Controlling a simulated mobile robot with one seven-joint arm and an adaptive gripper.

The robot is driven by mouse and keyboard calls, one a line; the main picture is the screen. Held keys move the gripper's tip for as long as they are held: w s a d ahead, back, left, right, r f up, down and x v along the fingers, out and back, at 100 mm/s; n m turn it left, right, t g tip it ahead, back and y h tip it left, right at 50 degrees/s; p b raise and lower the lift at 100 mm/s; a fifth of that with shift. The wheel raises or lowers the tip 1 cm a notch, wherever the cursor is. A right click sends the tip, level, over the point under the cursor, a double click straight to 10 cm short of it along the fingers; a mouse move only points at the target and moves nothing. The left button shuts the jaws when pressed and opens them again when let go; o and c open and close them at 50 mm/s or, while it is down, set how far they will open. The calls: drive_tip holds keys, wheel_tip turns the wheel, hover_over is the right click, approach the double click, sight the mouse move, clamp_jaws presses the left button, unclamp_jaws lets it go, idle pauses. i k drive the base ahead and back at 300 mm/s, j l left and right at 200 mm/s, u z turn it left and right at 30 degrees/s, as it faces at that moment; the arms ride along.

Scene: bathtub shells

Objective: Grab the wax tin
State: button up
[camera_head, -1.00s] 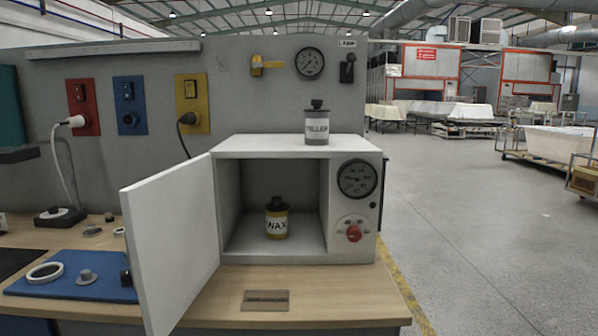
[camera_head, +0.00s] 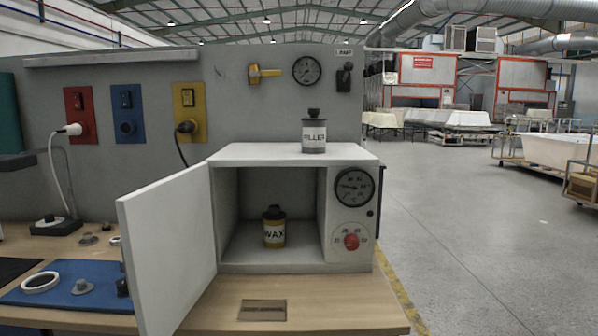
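The wax tin (camera_head: 274,228) is a small yellow can with a dark lid and a white label reading WAX. It stands upright on the floor of a white cabinet (camera_head: 228,262), near the middle of the opening. The cabinet door (camera_head: 172,250) is swung open to the left and towards me. A similar grey tin labelled FILLER (camera_head: 314,133) stands on top of the cabinet. My gripper is not in view.
The cabinet stands on a wooden bench (camera_head: 345,302) with a small plate (camera_head: 262,310) in front. A blue mat (camera_head: 65,284) with a white ring (camera_head: 41,282) lies at left. Open floor (camera_head: 460,230) stretches right; a bathtub shell (camera_head: 548,148) stands on a trolley there.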

sight(275, 232)
drive_tip(key=i+l, duration=0.15)
drive_tip(key=l, duration=0.25)
drive_tip(key=i+l, duration=0.15)
drive_tip(key=l, duration=0.25)
drive_tip(key=i+l, duration=0.2)
drive_tip(key=l, duration=0.2)
drive_tip(key=j+u, duration=0.05)
